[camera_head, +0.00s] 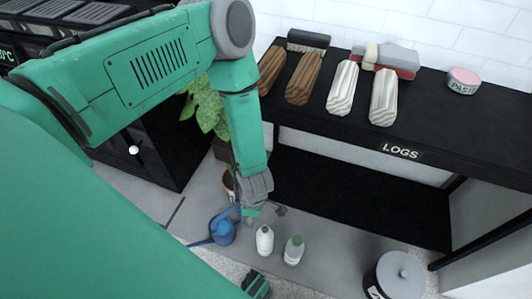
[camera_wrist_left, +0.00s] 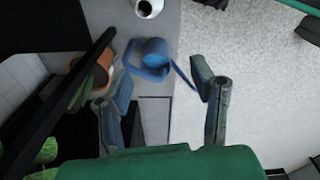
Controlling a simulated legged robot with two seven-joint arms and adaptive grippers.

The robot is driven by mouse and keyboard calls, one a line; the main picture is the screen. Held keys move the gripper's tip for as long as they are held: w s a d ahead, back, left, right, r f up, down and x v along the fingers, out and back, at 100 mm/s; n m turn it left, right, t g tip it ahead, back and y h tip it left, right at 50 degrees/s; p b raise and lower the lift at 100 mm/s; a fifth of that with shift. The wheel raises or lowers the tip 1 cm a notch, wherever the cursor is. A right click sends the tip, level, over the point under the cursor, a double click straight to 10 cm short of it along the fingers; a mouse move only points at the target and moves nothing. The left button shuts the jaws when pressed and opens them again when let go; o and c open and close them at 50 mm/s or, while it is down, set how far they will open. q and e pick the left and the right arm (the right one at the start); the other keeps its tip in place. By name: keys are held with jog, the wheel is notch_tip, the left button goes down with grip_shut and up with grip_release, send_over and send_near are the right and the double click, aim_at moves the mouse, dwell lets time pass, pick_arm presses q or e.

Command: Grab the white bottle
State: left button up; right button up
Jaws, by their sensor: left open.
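A white bottle (camera_head: 265,240) stands on the grey floor strip in the head view. A second white bottle with a green cap (camera_head: 294,251) stands just right of it. My left gripper (camera_head: 265,211) is open and empty, reaching down just above and behind the first bottle in the picture. In the left wrist view, my left gripper's fingers (camera_wrist_left: 160,82) are spread apart. A white bottle (camera_wrist_left: 149,8) is cut by the top edge there, beyond the fingers; I cannot tell which of the two it is.
A blue watering can (camera_head: 223,232) stands left of the bottles; it lies beyond the fingers in the wrist view (camera_wrist_left: 152,60). An orange pot (camera_wrist_left: 92,72) is beside it. A black shelf (camera_head: 440,120) holds logs. A grey lidded bin (camera_head: 399,275) stands at right.

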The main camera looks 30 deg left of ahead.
pick_arm(q)
jog(key=w+d+f+n+b, duration=0.1)
jog(key=w+d+f+n, duration=0.1)
jog(key=w+f+n, duration=0.35)
jog(key=n+b, duration=0.1)
jog(key=b, duration=0.2)
send_over(265, 229)
jog(key=shift+h, duration=0.4)
notch_tip(265, 229, down, 6)
jog(key=shift+a+r, duration=0.1)
jog(key=shift+a, duration=0.05)
jog(key=shift+f+b, duration=0.35)
jog(key=shift+f, duration=0.1)
jog(key=f+b, duration=0.3)
jog(key=f, duration=0.2)
jog(key=shift+d, duration=0.2)
jog(key=shift+c, duration=1.3)
grip_shut()
